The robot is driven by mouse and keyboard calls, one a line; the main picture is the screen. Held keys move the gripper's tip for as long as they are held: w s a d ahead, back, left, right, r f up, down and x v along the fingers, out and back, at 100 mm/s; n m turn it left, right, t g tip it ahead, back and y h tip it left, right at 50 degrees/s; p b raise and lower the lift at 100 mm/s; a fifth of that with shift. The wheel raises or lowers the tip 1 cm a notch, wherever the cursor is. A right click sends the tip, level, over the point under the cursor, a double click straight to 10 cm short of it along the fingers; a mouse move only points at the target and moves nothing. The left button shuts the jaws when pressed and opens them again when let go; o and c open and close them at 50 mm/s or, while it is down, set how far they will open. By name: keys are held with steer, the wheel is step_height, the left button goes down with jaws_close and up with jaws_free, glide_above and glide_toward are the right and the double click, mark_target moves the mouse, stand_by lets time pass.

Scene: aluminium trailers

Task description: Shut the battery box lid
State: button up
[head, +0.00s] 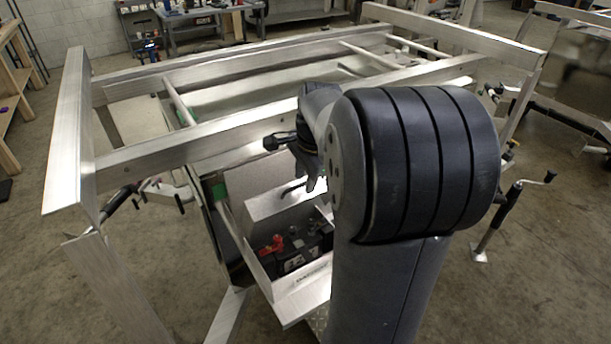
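The battery box (303,301) is an aluminium box low in the trailer frame, open at the top. A dark battery (304,252) with red terminal parts shows inside it. The lid appears to be the bright metal panel (262,207) standing up at the back of the box, with a dark handle-like bar near its top edge. My gripper (313,186) is above and behind the box, near the panel's upper edge. My arm hides part of the gripper and the box's right side. I cannot tell whether the gripper touches the panel or whether its fingers are apart.
A jack with a crank (507,205) stands at the right. Concrete floor is free at the left and right.

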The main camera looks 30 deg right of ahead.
steer(key=shift+c, duration=0.4)
jaws_close()
steer(key=shift+f, duration=0.1)
